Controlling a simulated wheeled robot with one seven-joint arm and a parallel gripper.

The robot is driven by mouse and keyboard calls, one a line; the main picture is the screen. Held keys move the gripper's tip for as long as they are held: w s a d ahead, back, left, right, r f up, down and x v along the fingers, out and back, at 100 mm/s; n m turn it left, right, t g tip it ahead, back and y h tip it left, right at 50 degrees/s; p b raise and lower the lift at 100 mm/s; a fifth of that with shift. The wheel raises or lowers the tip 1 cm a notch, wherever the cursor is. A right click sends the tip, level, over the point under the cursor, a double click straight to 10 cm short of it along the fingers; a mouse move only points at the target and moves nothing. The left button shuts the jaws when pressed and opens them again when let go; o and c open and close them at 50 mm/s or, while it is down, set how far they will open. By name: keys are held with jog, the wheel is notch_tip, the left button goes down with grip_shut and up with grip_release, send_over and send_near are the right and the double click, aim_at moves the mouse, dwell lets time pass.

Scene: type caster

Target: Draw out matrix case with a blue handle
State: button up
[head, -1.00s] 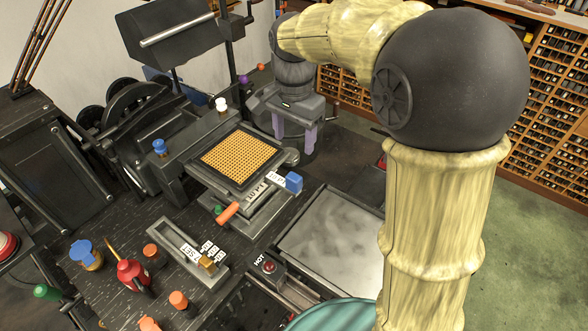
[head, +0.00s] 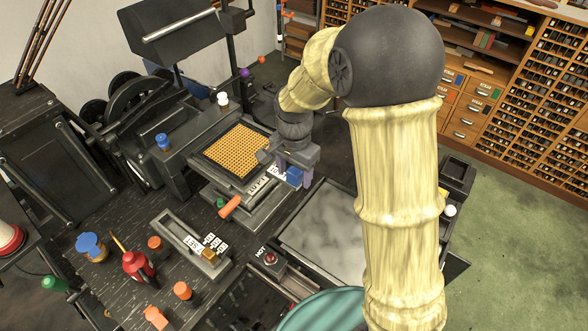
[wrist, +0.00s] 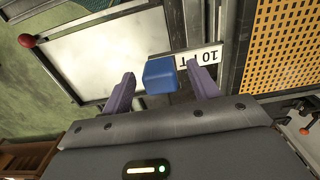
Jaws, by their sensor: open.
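The matrix case (head: 238,150) is a dark frame with a grid of orange-gold cells, lying flat on the caster; part of it shows at the right of the wrist view (wrist: 283,45). A blue block handle (head: 294,177) stands at the right side of the machine beside a "10 PT" label. My gripper (head: 293,172) is at the blue handle. In the wrist view the handle (wrist: 161,76) lies between the two purple fingers, which are open with gaps visible on both sides. I cannot tell how far the handle sits below the fingertips.
An orange handle (head: 229,206) is at the front of the case. A grey metal pot surface (head: 322,235) beside a "HOT" red button (head: 270,258) lies right of the machine. Bottles and a small rack (head: 190,245) stand on the black bench.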

jog(key=shift+d, duration=0.1)
grip_shut()
dwell(0.5)
